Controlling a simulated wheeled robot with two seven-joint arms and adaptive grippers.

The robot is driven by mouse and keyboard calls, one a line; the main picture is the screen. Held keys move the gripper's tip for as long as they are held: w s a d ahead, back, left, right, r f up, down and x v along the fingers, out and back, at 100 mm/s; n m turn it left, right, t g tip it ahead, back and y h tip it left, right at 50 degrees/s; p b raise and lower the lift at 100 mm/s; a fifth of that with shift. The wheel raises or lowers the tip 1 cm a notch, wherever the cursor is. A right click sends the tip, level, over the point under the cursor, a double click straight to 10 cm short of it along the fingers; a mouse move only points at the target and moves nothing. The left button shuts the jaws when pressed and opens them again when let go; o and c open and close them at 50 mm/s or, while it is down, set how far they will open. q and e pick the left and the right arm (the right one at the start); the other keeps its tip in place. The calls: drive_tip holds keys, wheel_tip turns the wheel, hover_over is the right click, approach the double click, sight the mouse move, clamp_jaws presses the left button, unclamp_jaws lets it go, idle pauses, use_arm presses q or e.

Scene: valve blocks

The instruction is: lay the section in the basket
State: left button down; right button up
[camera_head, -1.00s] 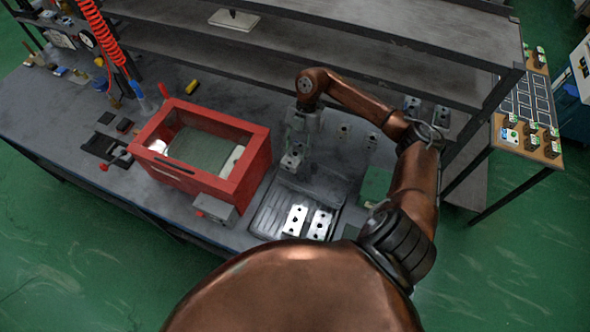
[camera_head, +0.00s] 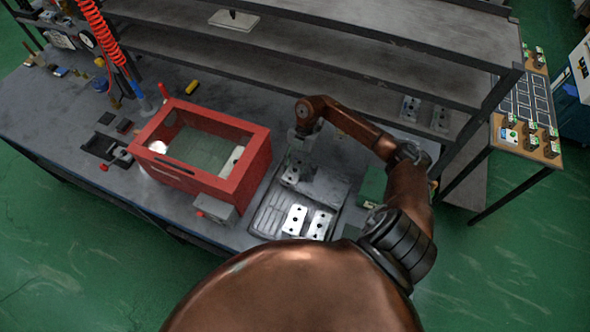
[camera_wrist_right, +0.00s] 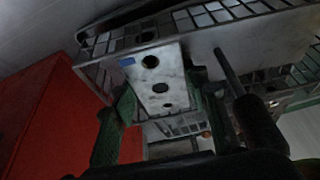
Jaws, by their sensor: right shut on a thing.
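The section (camera_wrist_right: 158,80) is a pale grey block with several dark round holes. In the right wrist view it is between the greenish fingers of my right gripper (camera_wrist_right: 160,112), which is shut on it. In the head view my right gripper (camera_head: 297,158) points down, with the section (camera_head: 290,175) at its tips, right of the red box. A grey slotted tray (camera_head: 262,222), which looks like the basket, lies below and in front. Its slotted wall (camera_wrist_right: 100,45) shows behind the section in the wrist view. I cannot tell whether they touch. My left gripper is out of view.
Two white blocks with dark holes (camera_head: 293,220) lie on the tray. The open red box (camera_head: 262,160) stands close on the left and also fills the left of the wrist view (camera_wrist_right: 60,120). A green block (camera_head: 372,184) is right. Shelves (camera_head: 300,60) rise behind.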

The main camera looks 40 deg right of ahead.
sight(293, 174)
drive_tip(key=o, duration=1.3)
drive_tip(key=p+v, duration=0.4)
drive_tip(key=v, duration=0.3)
drive_tip(key=shift+d+r, duration=0.1)
drive_tip(key=shift+r, duration=0.2)
drive_tip(key=shift+f, duration=0.2)
drive_tip(key=b+x, duration=0.4)
drive_tip(key=x, duration=0.4)
drive_tip(key=shift+f+b, duration=0.1)
drive_tip(key=shift+b, duration=0.25)
wheel_tip(293, 174, up, 6)
drive_tip(key=shift+f+p, duration=0.1)
drive_tip(key=shift+p, duration=0.2)
